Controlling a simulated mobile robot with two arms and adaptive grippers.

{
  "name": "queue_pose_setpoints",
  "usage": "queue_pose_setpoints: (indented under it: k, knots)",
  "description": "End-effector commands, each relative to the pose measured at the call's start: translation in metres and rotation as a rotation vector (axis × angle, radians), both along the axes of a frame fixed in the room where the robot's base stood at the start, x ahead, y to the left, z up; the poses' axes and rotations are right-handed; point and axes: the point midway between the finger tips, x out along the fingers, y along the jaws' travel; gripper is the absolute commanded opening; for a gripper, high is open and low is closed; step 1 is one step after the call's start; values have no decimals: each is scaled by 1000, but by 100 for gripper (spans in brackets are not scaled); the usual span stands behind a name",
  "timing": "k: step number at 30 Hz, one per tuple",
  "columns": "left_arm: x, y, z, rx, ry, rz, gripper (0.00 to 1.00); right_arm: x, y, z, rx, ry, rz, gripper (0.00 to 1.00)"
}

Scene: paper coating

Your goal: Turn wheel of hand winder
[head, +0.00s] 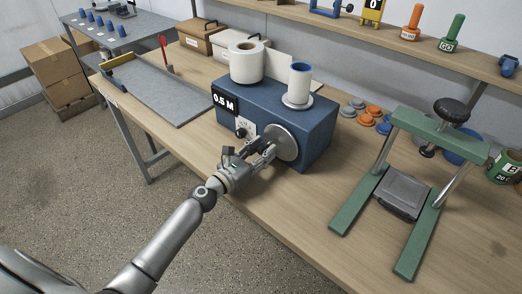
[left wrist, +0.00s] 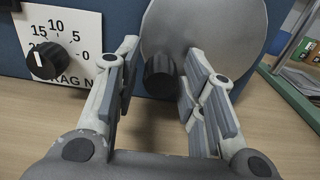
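The hand winder is a blue box (head: 312,137) on the wooden bench, with a "0.5 M" display, a small black dial and a round metal wheel (head: 284,143) on its front. The wheel (left wrist: 215,30) fills the top of the left wrist view, with a black handle knob (left wrist: 160,75) low on its left side. My left gripper (head: 268,148) is in front of the wheel. In the left wrist view its fingers (left wrist: 160,60) are spread, with the knob between them and gaps on both sides. My right gripper is not in view.
A white paper roll (head: 246,62) and a blue-cored spool (head: 299,84) stand on the winder. A grey tray (head: 165,92) lies to the left. A green press frame (head: 437,124) stands to the right, near orange and grey discs. The bench front is clear.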

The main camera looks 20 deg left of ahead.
Motion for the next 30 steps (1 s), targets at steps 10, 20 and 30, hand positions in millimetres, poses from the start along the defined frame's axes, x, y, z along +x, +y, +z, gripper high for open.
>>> queue_pose_setpoints:
  k: [10,20,30]
  knots:
    - [0,0,0,2,-1,0,0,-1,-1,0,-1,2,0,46]
    - [0,1,2,36,-13,1,0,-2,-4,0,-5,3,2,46]
    - [1,3,4,85,-32,2,0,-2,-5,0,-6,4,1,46]
